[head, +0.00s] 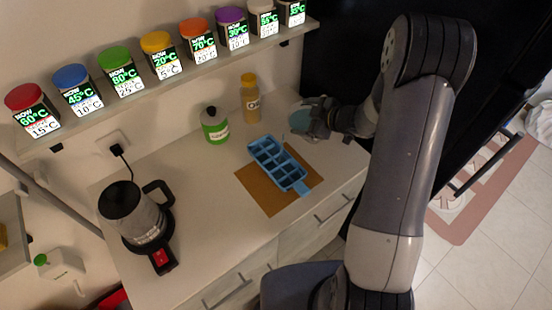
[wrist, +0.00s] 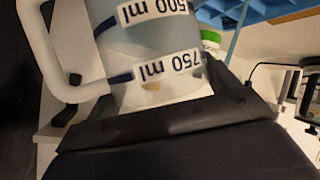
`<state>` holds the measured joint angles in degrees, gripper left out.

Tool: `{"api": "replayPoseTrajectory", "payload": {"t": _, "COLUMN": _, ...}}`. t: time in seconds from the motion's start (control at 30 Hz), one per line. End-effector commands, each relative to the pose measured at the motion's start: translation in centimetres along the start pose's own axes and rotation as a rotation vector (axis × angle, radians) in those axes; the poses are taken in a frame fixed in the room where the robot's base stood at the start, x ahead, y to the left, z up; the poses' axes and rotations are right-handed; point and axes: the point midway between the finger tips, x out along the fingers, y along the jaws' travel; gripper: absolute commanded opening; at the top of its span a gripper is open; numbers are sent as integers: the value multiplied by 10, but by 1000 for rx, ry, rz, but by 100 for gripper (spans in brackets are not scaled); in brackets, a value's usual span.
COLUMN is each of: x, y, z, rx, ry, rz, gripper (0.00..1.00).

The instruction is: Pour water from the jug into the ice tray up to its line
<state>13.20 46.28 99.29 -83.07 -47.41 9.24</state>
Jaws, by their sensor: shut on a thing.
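My gripper (head: 318,124) is shut on the jug (head: 303,114), at the back right of the counter beside the ice tray. The wrist view shows the jug (wrist: 150,40) close up, pale and see-through, with a white handle at left and bands marked 500 ml and 750 ml. I cannot tell the water level or the jug's exact tilt. The blue ice tray (head: 277,163) lies on a brown mat, to the left of and nearer than the jug. Its cells show from above, but its line cannot be made out. Part of the tray (wrist: 240,14) shows in the wrist view.
The brown mat (head: 259,197) lies on the pale counter. A green bottle (head: 214,127) and an orange-capped bottle (head: 251,100) stand behind the tray. A kettle (head: 135,215) stands at left. A shelf (head: 178,79) with several labelled spice jars runs above.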

Motion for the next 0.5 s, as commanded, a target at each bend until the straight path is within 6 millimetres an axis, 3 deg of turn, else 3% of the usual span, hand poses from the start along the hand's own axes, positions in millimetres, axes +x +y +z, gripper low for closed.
{"api": "replayPoseTrajectory", "payload": {"t": 0.5, "x": 3, "y": -8, "z": -5, "rx": -63, "ry": -25, "rz": 28, "gripper": 12}}
